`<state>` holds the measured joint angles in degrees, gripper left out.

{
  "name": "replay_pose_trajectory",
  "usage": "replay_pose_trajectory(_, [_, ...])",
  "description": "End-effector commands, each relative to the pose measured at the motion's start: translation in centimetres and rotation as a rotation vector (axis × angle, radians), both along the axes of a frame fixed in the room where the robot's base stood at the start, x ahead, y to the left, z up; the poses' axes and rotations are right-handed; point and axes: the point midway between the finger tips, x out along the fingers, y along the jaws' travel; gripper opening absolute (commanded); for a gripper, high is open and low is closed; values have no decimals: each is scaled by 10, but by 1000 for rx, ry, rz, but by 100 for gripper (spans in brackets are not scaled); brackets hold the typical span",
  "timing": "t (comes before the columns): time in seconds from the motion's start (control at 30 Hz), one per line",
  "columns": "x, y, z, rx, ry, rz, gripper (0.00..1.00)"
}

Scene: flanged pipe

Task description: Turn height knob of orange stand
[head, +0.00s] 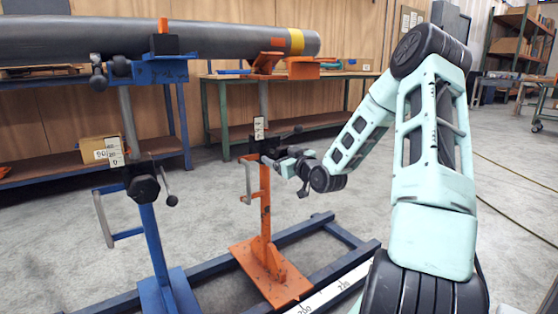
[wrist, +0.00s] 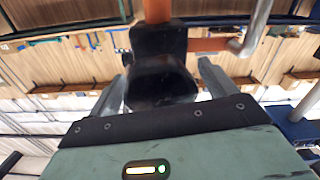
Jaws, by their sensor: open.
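The orange stand (head: 265,215) stands upright on its orange foot, right of the blue stand, with its head under the grey pipe (head: 180,38). Its black height knob (wrist: 160,82) fills the space between my fingers in the wrist view, in front of the orange post (wrist: 157,10). My gripper (head: 272,160) is at the stand's black collar in the head view and hides much of the knob there. In the wrist view my gripper (wrist: 163,88) is open, with one finger on each side of the knob. I cannot tell whether either finger touches it.
The blue stand (head: 150,235), with its own black knob (head: 143,188), is at the left. A black lever (head: 290,132) sticks out right of the orange collar, just above my gripper. Dark blue floor rails (head: 315,228) run by the stands. Workbenches are behind; open floor lies at right.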

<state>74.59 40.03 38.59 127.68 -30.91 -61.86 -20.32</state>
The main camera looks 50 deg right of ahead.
Motion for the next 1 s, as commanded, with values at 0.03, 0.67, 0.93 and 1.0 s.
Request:
replay_pose_trajectory(0.03, [5,-1,-1,0,-2,0,84])
replay_pose_trajectory(0.67, [14,-3,0,1,0,0,39])
replay_pose_trajectory(0.93, [14,-3,1,22,-5,1,39])
replay_pose_trajectory(1.0, [14,-3,2,43,-9,1,39])
